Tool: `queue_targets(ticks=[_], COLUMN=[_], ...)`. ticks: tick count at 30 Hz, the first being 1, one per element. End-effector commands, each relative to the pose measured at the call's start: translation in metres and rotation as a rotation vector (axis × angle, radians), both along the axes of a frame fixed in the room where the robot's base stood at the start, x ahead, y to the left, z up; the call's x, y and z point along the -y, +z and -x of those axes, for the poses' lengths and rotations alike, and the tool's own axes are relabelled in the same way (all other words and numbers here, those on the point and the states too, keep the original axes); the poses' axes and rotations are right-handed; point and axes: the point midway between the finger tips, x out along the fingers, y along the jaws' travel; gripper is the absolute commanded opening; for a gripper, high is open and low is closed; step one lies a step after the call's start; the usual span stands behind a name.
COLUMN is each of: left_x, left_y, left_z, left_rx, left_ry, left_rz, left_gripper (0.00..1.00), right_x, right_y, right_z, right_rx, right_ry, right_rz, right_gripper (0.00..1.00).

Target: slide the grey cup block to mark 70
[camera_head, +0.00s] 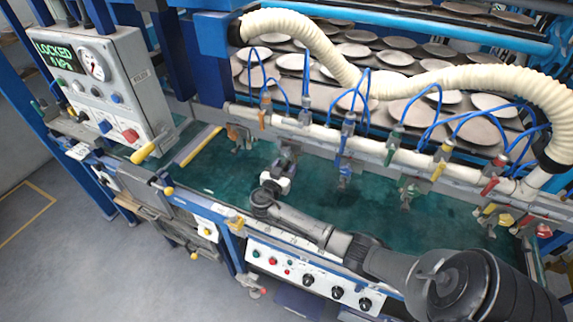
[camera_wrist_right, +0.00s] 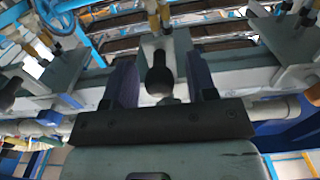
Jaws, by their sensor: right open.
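My right gripper (camera_head: 284,164) reaches over the green bed in the head view, near the pipe with coloured valves. In the right wrist view the two fingers of my right gripper (camera_wrist_right: 161,82) stand apart. A dark rounded knob (camera_wrist_right: 160,75) sits between them, with space on both sides. Behind the knob is a grey block (camera_wrist_right: 178,42), which seems to be the grey cup block. In the head view my gripper hides most of that spot. I cannot read a scale or the mark 70 in either view. My left gripper is not in view.
The pipe (camera_head: 374,149) with several coloured valves runs behind my gripper. Blue hoses and a cream corrugated hose (camera_head: 470,79) hang above it. A grey control box (camera_head: 105,85) reading LOCKED stands at the left. The green bed (camera_head: 225,177) is clear left of my gripper.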

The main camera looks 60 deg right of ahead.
Motion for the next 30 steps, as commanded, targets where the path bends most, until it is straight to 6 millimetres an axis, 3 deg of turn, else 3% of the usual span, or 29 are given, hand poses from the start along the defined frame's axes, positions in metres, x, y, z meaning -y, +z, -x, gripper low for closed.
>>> queue_targets(ticks=[6,16,30], left_x=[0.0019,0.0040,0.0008], left_y=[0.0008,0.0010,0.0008], left_z=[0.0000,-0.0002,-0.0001], left_rx=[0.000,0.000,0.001], left_ry=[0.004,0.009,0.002], left_rz=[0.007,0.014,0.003], left_gripper=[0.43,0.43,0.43], right_x=[0.0124,0.0140,0.0138], right_y=[0.0001,0.0001,0.0001], right_z=[-0.0013,-0.0014,-0.0014], right_rx=[-0.001,0.000,0.000], right_ry=[0.000,0.000,0.000], right_rz=[-0.001,-0.001,-0.001], right_gripper=[0.52,0.52,0.08])
